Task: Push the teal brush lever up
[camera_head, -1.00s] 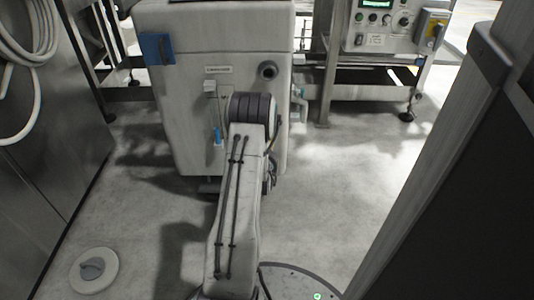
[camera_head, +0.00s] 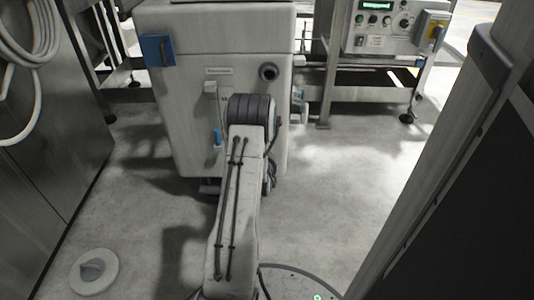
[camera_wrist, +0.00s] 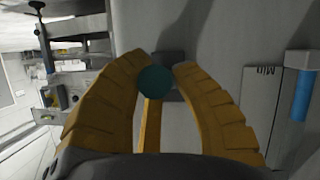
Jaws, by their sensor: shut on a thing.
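The teal brush lever shows in the wrist view as a dark teal round knob (camera_wrist: 155,83) between my gripper's fingers. A yellowish bar runs down the picture below the knob. My gripper (camera_wrist: 163,66) has two ridged yellow fingers closed around the knob, with the left finger against its edge. In the head view, my own arm hides the gripper and the knob in front of the white cabinet (camera_head: 185,120). How far the lever is tilted cannot be told.
A blue handle (camera_wrist: 303,95) stands at the right of the wrist view, and on the cabinet front (camera_head: 218,137). Floor between is mostly clear.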

